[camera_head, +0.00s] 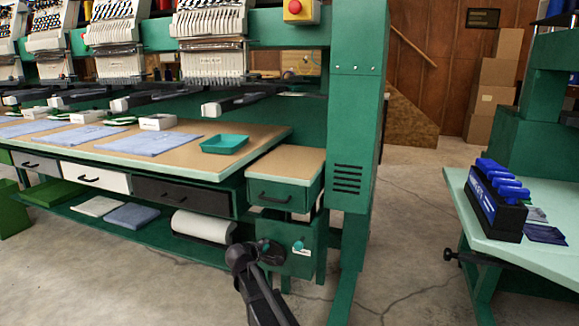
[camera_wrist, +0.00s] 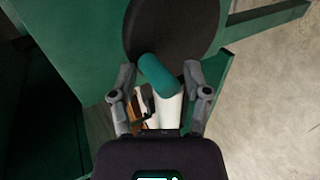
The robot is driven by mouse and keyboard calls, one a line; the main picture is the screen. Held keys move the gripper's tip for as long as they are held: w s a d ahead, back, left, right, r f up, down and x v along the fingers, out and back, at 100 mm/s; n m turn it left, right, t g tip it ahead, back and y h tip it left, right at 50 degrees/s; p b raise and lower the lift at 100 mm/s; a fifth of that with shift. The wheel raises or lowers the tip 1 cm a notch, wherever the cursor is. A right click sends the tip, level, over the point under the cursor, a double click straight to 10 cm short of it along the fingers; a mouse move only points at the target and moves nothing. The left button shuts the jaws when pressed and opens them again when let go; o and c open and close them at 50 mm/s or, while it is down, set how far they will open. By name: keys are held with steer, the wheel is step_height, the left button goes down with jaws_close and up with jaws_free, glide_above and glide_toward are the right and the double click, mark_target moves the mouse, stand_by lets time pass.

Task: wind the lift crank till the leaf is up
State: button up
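The lift crank shows in the wrist view as a dark round disc (camera_wrist: 175,25) with a teal handle (camera_wrist: 158,75) standing out from it. My gripper (camera_wrist: 160,72) has its two fingers spread on either side of the handle, with gaps between; I cannot tell whether either touches. In the head view my gripper (camera_head: 268,250) is low at the front of a green box (camera_head: 278,235); a teal knob (camera_head: 299,245) shows just right of it. The likely leaf, a small wood-topped piece (camera_head: 290,163), is above the box and appears lower than the main tabletop (camera_head: 255,135).
A green post (camera_head: 352,110) stands right of the leaf. A teal tray (camera_head: 225,143) sits on the main table near its end. A white roll (camera_head: 203,226) lies on the shelf below. At right is a pale green table (camera_head: 465,215). Bare concrete floor lies between.

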mark_target(278, 252)
jaws_close()
steer(key=shift+d, duration=0.15)
steer(key=d, duration=0.1)
steer(key=s+d, duration=0.1)
steer(key=d, duration=0.1)
steer(key=shift+s+f+b, duration=0.15)
steer(key=shift+s+b, duration=0.1)
steer(key=shift+b, duration=0.1)
steer(key=shift+s+d+f, duration=0.1)
steer(key=shift+d, duration=0.3)
steer(key=shift+a, duration=0.1)
